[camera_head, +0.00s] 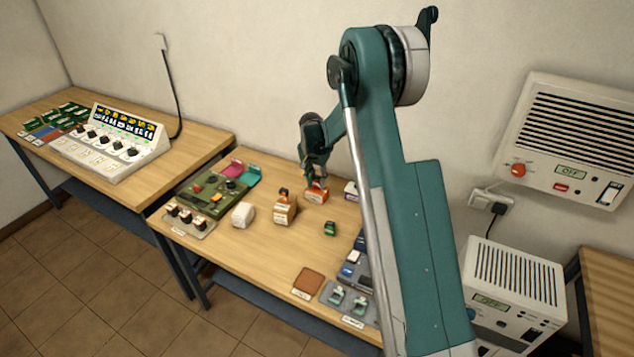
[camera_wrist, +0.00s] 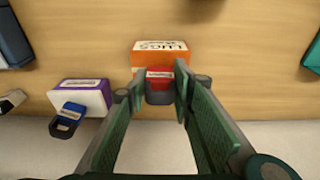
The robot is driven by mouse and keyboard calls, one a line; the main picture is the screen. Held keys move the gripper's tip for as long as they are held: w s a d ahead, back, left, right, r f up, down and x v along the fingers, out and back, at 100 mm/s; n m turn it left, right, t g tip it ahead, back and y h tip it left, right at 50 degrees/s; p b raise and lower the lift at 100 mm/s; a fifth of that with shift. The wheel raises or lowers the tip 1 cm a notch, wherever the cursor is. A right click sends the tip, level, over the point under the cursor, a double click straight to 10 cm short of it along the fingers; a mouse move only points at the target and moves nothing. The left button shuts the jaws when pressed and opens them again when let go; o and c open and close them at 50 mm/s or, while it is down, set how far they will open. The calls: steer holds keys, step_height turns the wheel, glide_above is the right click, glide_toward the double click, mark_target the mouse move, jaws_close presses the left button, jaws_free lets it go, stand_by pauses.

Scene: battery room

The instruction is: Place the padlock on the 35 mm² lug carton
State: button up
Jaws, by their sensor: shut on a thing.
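My gripper (camera_wrist: 160,87) is shut on a red padlock (camera_wrist: 159,75) with a dark grey shackle, seen between the fingertips in the wrist view. The padlock overlaps the edge of an orange and white carton (camera_wrist: 160,53) marked "LUGS"; its size marking is not readable. I cannot tell whether the padlock touches the carton. In the head view my gripper (camera_head: 316,178) is pointing down right above the orange carton (camera_head: 316,196) near the back of the middle table.
A purple and white carton (camera_wrist: 83,96) with a blue padlock (camera_wrist: 70,117) stands beside it. In the head view a brown carton (camera_head: 285,212) with an orange item on top, a white block (camera_head: 243,214) and a green item (camera_head: 330,228) stand nearby.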

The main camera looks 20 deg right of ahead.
steer(key=shift+f, duration=0.15)
steer(key=o, duration=0.9)
steer(key=r, duration=0.4)
steer(key=s+a+r, duration=0.1)
steer(key=r, duration=0.7)
steer(key=shift+s+a+r, duration=0.15)
